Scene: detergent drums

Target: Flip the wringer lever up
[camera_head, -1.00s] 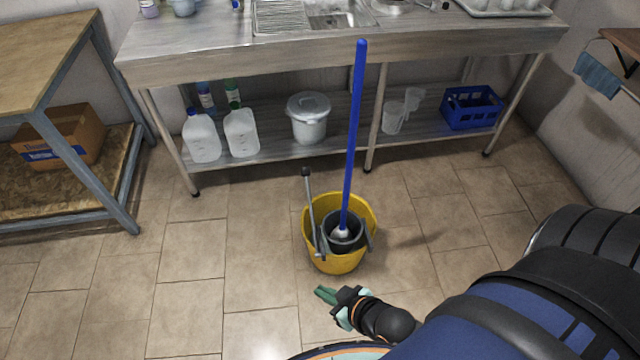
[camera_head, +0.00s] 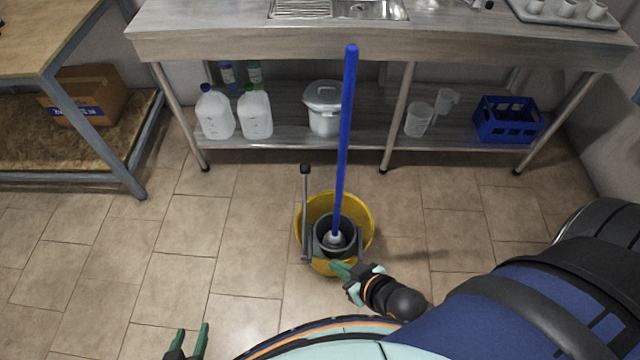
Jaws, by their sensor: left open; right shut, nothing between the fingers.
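The yellow mop bucket (camera_head: 366,207) stands on the tiled floor with a grey wringer (camera_head: 349,222) in it. The wringer lever (camera_head: 306,210) is a grey bar with a dark knob, standing nearly upright at the bucket's left side. A blue mop handle (camera_head: 346,140) rises from the wringer. My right gripper (camera_head: 336,268) is shut and empty, in front of the bucket's near rim and overlapping it in the picture; I cannot tell if they touch. My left gripper (camera_head: 187,343) is open and empty at the bottom edge, left of and nearer than the bucket.
A steel sink table (camera_head: 300,42) stands behind the bucket, with jugs (camera_head: 255,115), a white lidded pail (camera_head: 322,110) and a blue crate (camera_head: 507,122) on its lower shelf. A workbench (camera_head: 100,90) with a cardboard box (camera_head: 88,95) is at left. The floor left of the bucket is clear.

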